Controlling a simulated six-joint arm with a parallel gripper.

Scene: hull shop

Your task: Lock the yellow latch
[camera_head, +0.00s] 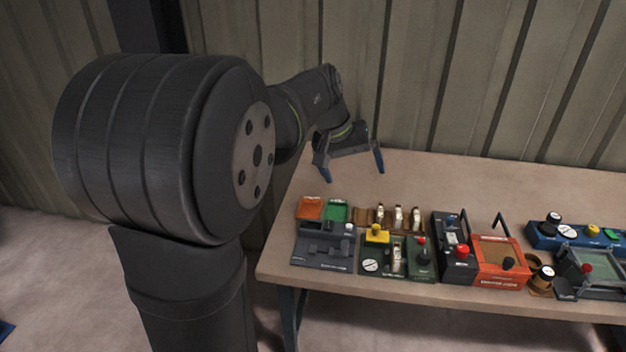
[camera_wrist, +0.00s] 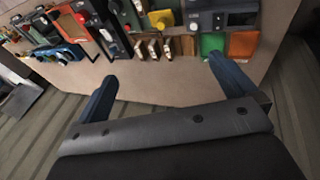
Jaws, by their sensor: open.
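A yellow part (camera_head: 377,234) sits on top of a dark green box near the front left of the table; it is the likely yellow latch, though its locking position is too small to tell. It also shows in the wrist view (camera_wrist: 161,19) near the top edge. My gripper (camera_head: 352,172) is open and empty above the back left of the table, with its blue fingers spread wide apart. In the wrist view my gripper (camera_wrist: 160,85) points toward the row of devices, apart from the yellow part.
A row of brown stands with white-topped levers (camera_head: 399,216) lies behind the yellow part. Orange (camera_head: 309,207) and green (camera_head: 337,210) trays are to the left. A red-orange box (camera_head: 501,262) stands to the right. The back of the table (camera_head: 450,178) is clear.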

